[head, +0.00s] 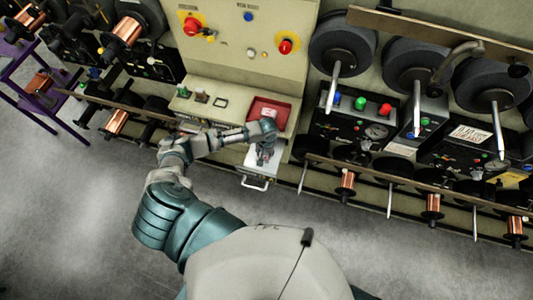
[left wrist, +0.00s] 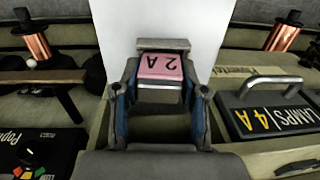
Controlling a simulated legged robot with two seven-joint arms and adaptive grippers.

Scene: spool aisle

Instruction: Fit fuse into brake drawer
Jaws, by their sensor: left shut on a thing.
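My left gripper (head: 265,153) reaches from the left over a pulled-out pale drawer (head: 254,182) with a bar handle, low on the beige cabinet. In the left wrist view the gripper (left wrist: 158,85) is shut on a pink-topped fuse (left wrist: 160,66) marked "2 A", which reads upside down. The fuse is between the two fingers. A plain white surface (left wrist: 165,22) lies behind it. I cannot tell whether the fuse touches the drawer. The fingers and arm hide part of the drawer's inside. My right gripper is in neither view.
A red tray (head: 270,107) stands on the cabinet ledge, with small items to its left. A handled block labelled "LAMPS 4 A" (left wrist: 277,113) is right of the gripper. Machines with spools (head: 346,182) line the right. Grey floor (head: 90,210) is clear at left.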

